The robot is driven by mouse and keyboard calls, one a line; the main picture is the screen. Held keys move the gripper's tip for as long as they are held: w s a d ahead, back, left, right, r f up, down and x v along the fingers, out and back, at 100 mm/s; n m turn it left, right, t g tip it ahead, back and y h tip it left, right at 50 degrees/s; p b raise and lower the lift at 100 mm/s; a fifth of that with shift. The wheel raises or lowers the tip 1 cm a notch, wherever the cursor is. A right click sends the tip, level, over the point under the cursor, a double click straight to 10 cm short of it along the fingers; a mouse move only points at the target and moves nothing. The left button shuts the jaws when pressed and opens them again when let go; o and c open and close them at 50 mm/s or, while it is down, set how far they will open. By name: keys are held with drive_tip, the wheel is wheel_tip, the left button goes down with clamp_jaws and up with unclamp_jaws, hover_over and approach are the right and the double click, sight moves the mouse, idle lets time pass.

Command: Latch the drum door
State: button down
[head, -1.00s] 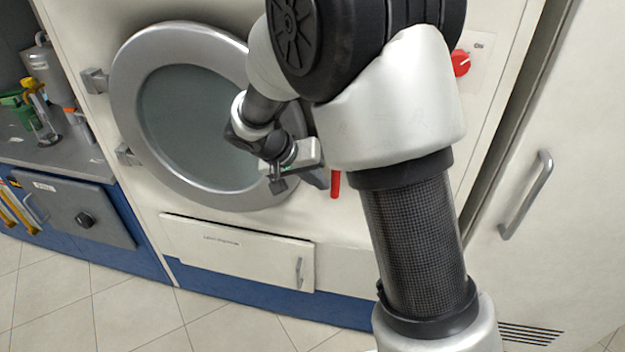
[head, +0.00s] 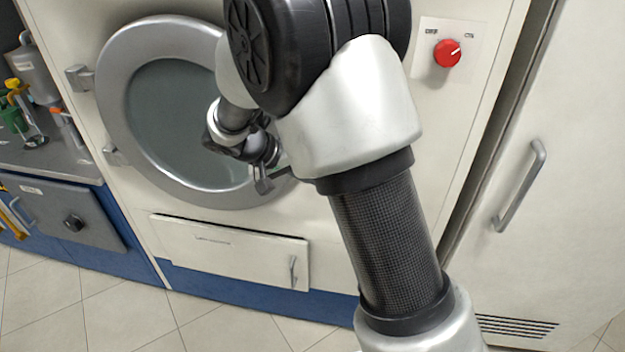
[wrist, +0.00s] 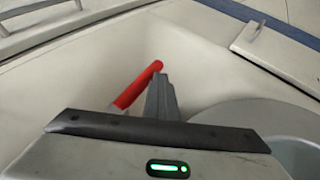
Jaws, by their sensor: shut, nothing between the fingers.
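The round drum door (head: 113,110), a grey metal ring around dark glass, appears to lie against the cream machine front; my arm hides its right edge. Part of its grey rim (wrist: 262,112) shows at lower right in the wrist view. A red lever handle (wrist: 136,86) stands at a slant in the wrist view; in the head view my arm hides it. My gripper (wrist: 160,82) is shut and empty, its dark fingers directly beside the red lever on its right. I cannot tell whether they touch. In the head view my gripper (head: 263,186) is near the door's lower right rim.
A cream drawer panel (head: 225,248) with a handle lies below the door. A counter (head: 50,158) with bottles stands left. A tall cabinet door with a grey handle (head: 520,185) is at right.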

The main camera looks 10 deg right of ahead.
drive_tip(key=s+d+r+n+h+b, duration=0.2)
drive_tip(key=d+n+h, duration=0.3)
drive_tip(key=h, duration=0.7)
drive_tip(key=shift+s+d+r+g, duration=0.25)
drive_tip(key=shift+s+d, duration=0.2)
drive_tip(key=shift+d, duration=0.75)
drive_tip(key=s+a+f+b, duration=0.2)
drive_tip(key=a+f, duration=0.5)
drive_tip(key=a, duration=0.2)
drive_tip(key=shift+a+f, duration=0.2)
drive_tip(key=shift+a, duration=0.15)
